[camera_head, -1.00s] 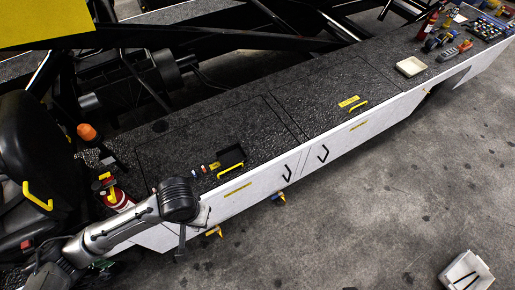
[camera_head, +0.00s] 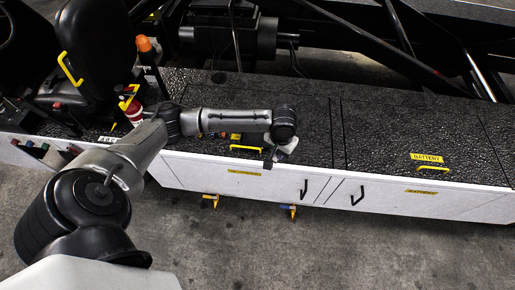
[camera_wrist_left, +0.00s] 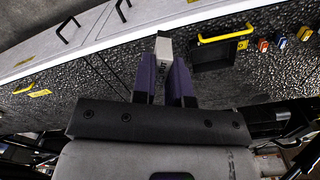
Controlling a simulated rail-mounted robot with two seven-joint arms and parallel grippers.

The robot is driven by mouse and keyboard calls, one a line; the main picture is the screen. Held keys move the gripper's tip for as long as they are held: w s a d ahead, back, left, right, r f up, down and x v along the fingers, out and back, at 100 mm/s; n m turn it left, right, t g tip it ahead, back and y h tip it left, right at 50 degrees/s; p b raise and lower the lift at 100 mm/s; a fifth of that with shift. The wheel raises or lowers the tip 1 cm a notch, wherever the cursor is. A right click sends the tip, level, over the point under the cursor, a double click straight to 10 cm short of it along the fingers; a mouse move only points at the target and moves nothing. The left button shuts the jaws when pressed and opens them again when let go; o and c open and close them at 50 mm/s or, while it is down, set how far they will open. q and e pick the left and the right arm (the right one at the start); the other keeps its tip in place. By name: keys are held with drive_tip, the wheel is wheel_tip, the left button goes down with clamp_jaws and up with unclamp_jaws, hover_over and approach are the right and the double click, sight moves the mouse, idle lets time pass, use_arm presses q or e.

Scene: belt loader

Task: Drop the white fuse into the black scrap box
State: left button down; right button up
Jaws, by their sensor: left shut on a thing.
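My left gripper (camera_wrist_left: 164,62) is shut on the white fuse (camera_wrist_left: 163,47), a pale block that sticks out past the purple fingertips in the left wrist view. The black scrap box (camera_wrist_left: 208,58) lies on the dark textured deck, just right of the fingers in that view, beside a yellow handle (camera_wrist_left: 226,36). The fuse is not over the box there. In the head view my left gripper (camera_head: 268,162) hangs near the deck's front edge, right of the yellow handle (camera_head: 247,149). My arm hides most of the box there. My right gripper is not in view.
Several small coloured fuses, one of them blue (camera_wrist_left: 242,45), lie beyond the box in the wrist view. An orange beacon (camera_head: 146,46) and a seat stand at the left. The deck (camera_head: 375,125) right of my gripper is largely clear.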

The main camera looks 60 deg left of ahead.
use_arm(q)
drive_tip(key=w+a+f+n+b, duration=0.25)
drive_tip(key=a+f+b, duration=0.55)
drive_tip(key=a, duration=0.5)
drive_tip(key=w+a+f+n+b, duration=0.2)
drive_tip(key=a+f+n+b, duration=0.35)
drive_tip(key=a, duration=0.75)
drive_tip(key=shift+m, duration=0.6)
drive_tip(key=f+b, duration=0.2)
drive_tip(key=b, duration=0.1)
drive_tip(key=f+b, duration=0.2)
drive_tip(key=f, duration=0.1)
drive_tip(key=f+b, duration=0.2)
drive_tip(key=b, duration=0.1)
drive_tip(key=shift+w+d+f+b, duration=0.15)
drive_tip(key=shift+w+d+b, duration=0.05)
drive_tip(key=shift+d+b, duration=0.1)
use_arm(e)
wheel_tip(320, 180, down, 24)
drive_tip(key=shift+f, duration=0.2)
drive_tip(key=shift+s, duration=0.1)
use_arm(q)
drive_tip(key=c, duration=1.1)
unclamp_jaws()
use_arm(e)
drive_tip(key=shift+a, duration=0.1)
use_arm(q)
drive_tip(key=shift+o, duration=0.2)
